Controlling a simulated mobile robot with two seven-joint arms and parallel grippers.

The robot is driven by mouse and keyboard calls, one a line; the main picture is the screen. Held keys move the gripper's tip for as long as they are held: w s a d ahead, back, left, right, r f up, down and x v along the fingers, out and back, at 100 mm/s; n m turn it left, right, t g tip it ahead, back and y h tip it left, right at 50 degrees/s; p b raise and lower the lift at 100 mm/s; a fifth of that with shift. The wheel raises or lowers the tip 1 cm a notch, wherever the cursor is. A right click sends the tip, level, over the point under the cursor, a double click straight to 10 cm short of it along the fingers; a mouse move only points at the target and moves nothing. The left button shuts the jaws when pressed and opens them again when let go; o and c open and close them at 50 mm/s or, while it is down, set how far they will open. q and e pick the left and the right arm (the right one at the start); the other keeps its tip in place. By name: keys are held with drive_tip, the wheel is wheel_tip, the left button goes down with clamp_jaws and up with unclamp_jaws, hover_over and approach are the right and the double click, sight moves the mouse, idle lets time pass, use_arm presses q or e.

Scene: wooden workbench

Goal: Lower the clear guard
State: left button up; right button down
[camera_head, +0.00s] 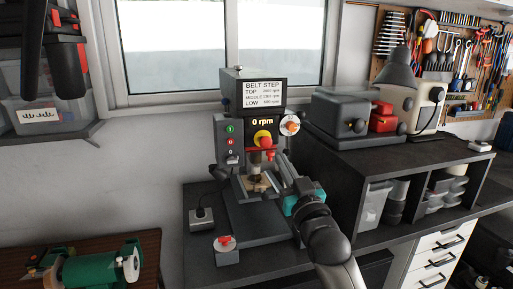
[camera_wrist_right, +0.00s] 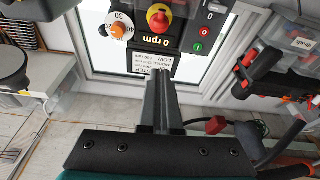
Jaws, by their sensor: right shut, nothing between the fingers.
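The drill press (camera_head: 250,95) stands on the dark bench, its display reading 0 rpm. It also shows upside down in the wrist view (camera_wrist_right: 196,38). The clear guard is hard to make out; its outline around the chuck (camera_head: 256,158) cannot be told surely. A pale workpiece (camera_head: 257,184) lies below the chuck. My right gripper (camera_head: 281,162) is beside the front right of the press head, fingers pointing up toward it. In the wrist view its fingers (camera_wrist_right: 161,78) are together and empty. Whether they touch the press cannot be told. My left gripper is out of view.
A dark shelf unit (camera_head: 345,155) with a grey machine (camera_head: 352,112) on top stands close on the right. A red-knobbed switch box (camera_head: 226,248) and a socket box (camera_head: 201,220) sit left of my right arm. A green grinder (camera_head: 98,268) is at lower left.

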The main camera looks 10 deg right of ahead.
drive_tip(key=d+r+p+x, duration=0.1)
drive_tip(key=x, duration=0.9)
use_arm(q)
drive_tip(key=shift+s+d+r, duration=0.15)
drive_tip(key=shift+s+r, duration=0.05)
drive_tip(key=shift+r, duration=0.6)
use_arm(e)
drive_tip(key=shift+s+a+f, duration=0.1)
drive_tip(key=shift+s+f, duration=0.05)
drive_tip(key=shift+f, duration=1.05)
drive_tip(key=shift+s+a+f, duration=0.1)
drive_tip(key=shift+s+f, duration=0.05)
drive_tip(key=shift+f, duration=1.05)
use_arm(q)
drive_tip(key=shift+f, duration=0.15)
